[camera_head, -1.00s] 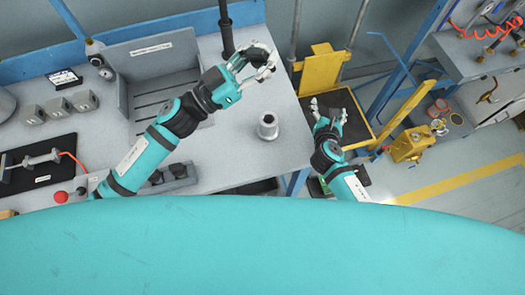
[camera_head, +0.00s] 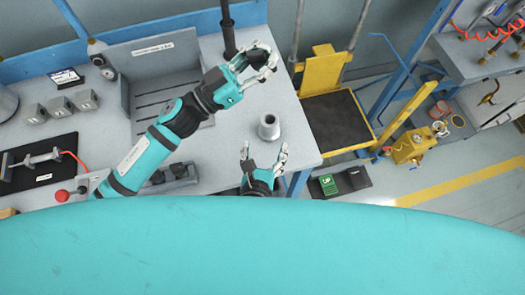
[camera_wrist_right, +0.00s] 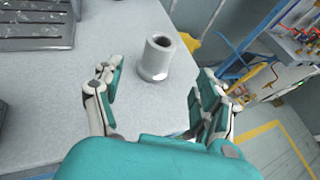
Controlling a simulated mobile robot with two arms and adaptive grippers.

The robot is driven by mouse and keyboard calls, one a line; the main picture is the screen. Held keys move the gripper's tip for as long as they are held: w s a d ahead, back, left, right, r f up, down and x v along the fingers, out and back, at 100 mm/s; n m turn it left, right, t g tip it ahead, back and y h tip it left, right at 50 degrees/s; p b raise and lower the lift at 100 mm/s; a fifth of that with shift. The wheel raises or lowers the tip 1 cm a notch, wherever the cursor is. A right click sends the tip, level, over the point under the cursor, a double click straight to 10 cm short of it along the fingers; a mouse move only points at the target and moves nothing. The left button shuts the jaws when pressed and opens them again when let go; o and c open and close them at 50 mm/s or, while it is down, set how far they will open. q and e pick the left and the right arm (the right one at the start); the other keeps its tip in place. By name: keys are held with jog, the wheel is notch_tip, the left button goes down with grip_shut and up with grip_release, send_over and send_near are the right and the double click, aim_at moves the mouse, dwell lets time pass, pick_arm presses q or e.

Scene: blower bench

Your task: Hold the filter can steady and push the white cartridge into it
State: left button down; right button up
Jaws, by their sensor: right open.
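A pale grey-white hollow cylinder (camera_head: 268,128) with a dark hole in its top and a wider base stands upright on the bench's right part. It also shows in the right wrist view (camera_wrist_right: 155,60). I cannot tell whether it is the can, the cartridge, or one inside the other; no second such piece shows. My right gripper (camera_head: 264,154) is open and empty just in front of it, fingers spread and apart from it. In the right wrist view the cylinder stands ahead, between the fingers' lines. My left gripper (camera_head: 263,60) is open, over the bench behind the cylinder, seemingly empty.
The grey bench (camera_head: 222,150) is clear around the cylinder, with its right edge close by. A dark post (camera_head: 228,30) stands behind my left gripper. A yellow step platform (camera_head: 335,115) stands right of the bench. A black tray (camera_head: 40,165) lies far left.

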aim_at(268, 129)
jog(key=x, duration=1.1)
jog(key=shift+a, duration=0.1)
jog(key=c, duration=1.4)
